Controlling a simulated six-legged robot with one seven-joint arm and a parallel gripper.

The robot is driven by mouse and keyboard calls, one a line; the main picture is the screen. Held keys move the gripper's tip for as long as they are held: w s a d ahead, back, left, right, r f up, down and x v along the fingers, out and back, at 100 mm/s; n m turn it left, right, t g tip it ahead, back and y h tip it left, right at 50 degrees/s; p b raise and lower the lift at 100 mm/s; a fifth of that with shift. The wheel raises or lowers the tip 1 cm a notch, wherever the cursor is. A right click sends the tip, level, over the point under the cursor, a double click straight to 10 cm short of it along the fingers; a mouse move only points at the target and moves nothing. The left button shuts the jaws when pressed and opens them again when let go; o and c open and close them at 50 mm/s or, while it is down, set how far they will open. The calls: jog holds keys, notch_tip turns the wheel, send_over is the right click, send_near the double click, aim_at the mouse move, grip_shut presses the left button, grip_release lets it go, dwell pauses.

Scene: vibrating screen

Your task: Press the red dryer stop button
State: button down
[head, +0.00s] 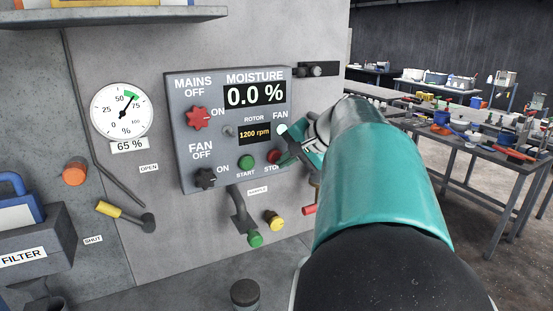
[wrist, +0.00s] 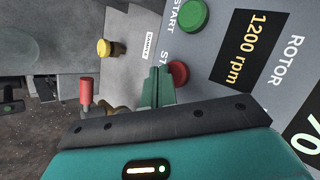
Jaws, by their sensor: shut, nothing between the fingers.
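The red stop button (head: 273,157) sits at the lower right of the grey control panel (head: 185,130), above the label that begins "STO". It also shows in the wrist view (wrist: 179,72), just to the right of my gripper's fingertips (wrist: 158,72). My gripper (head: 289,158) is shut and empty, close to the button in the head view. I cannot tell whether a fingertip touches the button. The green start button (head: 246,156) is left of the red one, and also shows in the wrist view (wrist: 191,16).
The panel carries a red mains knob (head: 197,117), a black fan knob (head: 205,178) and a rotor display (head: 255,133) reading 1200 rpm. Below are a green-tipped lever (head: 255,239), a yellow knob (head: 274,221) and a red handle (head: 310,209). Cluttered tables (head: 480,150) stand at right.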

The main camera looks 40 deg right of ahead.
jog(key=shift+s, duration=0.2)
jog(key=s, duration=0.1)
jog(key=s+a, duration=0.1)
jog(key=s, duration=0.2)
jog(key=shift+s+a, duration=0.3)
jog(key=shift+s, duration=0.1)
dwell(0.8)
